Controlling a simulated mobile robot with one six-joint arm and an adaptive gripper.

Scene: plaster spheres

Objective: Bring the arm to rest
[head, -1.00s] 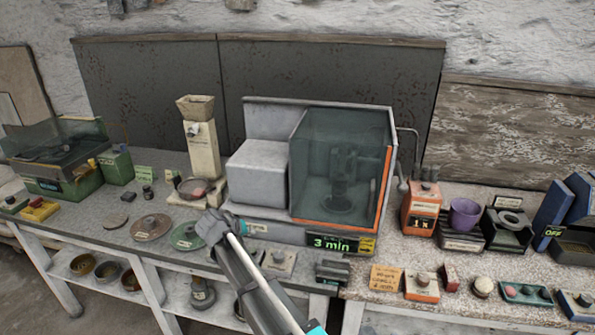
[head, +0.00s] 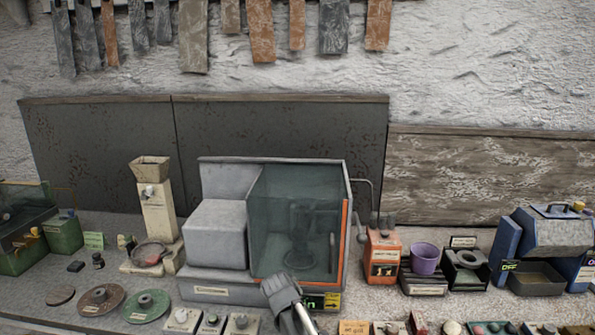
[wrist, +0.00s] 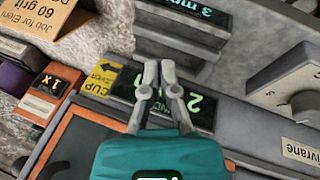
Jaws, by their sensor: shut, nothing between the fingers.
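My gripper (head: 283,287) shows at the bottom middle of the head view, in front of the grey machine with a glass enclosure (head: 290,225). In the wrist view my gripper (wrist: 158,66) has its two grey fingers together, with nothing between them. Beyond the fingertips are a green-lit display (wrist: 185,103) and a yellow CUP label (wrist: 99,79). Whether the fingers touch the machine cannot be told. Most of my arm is below the head view's edge.
An orange box (head: 382,258), a purple cup (head: 424,258) and a blue-grey machine (head: 548,240) stand to the right. A hopper stand (head: 156,205), a brown disc (head: 101,300) and a green disc (head: 146,306) are to the left. Small knobbed boxes (head: 212,322) line the front.

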